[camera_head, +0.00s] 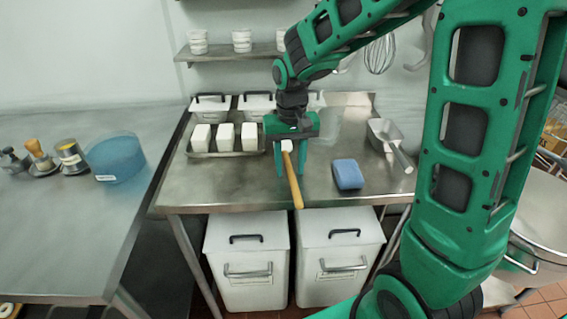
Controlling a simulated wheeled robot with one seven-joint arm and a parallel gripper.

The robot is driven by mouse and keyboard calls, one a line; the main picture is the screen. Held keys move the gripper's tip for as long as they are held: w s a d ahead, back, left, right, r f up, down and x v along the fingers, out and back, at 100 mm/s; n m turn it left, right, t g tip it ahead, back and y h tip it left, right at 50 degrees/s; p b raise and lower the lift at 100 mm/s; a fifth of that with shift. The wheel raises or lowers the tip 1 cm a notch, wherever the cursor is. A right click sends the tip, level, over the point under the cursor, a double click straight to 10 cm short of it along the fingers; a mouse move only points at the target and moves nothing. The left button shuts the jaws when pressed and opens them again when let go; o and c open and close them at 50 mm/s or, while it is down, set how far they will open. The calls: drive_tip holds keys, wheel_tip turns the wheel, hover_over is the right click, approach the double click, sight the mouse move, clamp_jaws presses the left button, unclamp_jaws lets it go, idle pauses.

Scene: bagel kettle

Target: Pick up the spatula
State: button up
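The spatula (293,181) has a long tan wooden handle and a small white part at its far end. It points toward the table's front edge, with the handle's near end close to that edge. My gripper (290,174) points down over the table, with its two green fingers apart. The spatula shows between the fingers, with a gap visible on each side of the handle. My gripper's body is close to the white end and may hide some of it. I cannot tell exactly how high the fingertips are above the table.
A blue block (348,174) lies right of my gripper, with a metal scoop (388,139) farther right. A tray (228,154) of white blocks stands to the left. White lidded containers line the back. A shelf (225,54) hangs behind. White bins (247,258) stand below.

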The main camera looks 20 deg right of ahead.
drive_tip(key=shift+c, duration=0.2)
clamp_jaws()
drive_tip(key=shift+r, duration=0.2)
